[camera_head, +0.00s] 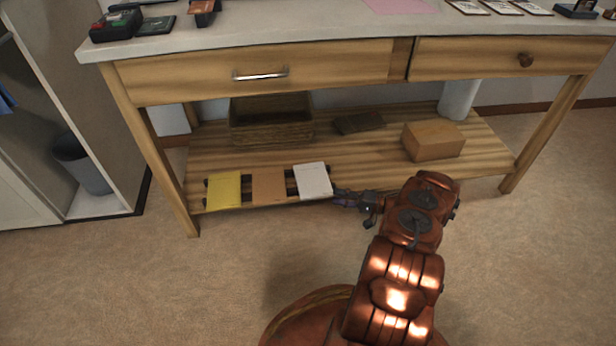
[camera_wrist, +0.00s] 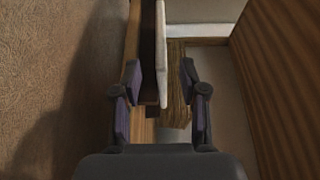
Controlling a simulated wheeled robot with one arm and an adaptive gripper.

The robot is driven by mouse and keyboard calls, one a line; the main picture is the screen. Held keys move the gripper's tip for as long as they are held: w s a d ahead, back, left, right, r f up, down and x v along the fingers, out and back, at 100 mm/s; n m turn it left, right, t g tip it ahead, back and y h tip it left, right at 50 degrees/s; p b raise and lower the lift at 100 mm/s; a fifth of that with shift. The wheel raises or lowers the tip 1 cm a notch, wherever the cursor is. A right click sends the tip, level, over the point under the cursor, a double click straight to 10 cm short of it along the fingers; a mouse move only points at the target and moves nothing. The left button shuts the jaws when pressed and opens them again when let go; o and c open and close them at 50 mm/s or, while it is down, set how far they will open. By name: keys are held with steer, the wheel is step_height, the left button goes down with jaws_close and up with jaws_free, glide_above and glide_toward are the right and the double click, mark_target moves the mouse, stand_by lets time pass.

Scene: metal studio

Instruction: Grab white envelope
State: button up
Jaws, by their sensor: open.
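The white envelope (camera_head: 313,181) stands tilted in a dark holder at the front edge of the lower shelf, rightmost of three envelopes. My gripper (camera_head: 340,195) is just right of it, low beside the shelf's front edge. In the wrist view the envelope (camera_wrist: 161,45) shows nearly edge-on as a thin pale strip. My gripper (camera_wrist: 160,78) is open there, and the strip's near end appears between its two fingers with a gap on both sides. I cannot tell how deep it sits between them.
A tan envelope (camera_head: 269,185) and a yellow envelope (camera_head: 224,190) stand to the left. A wooden crate (camera_head: 271,133), a dark flat item (camera_head: 359,122) and an orange-brown box (camera_head: 433,141) are further back on the lower shelf (camera_head: 370,155). The tabletop with drawers (camera_head: 260,74) overhangs it.

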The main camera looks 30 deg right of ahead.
mark_target(319, 193)
steer(key=shift+b+x, duration=1.8)
steer(key=shift+x, duration=1.6)
steer(key=shift+w+a, duration=0.1)
steer(key=shift+a, duration=0.3)
steer(key=shift+r, duration=0.1)
jaws_close()
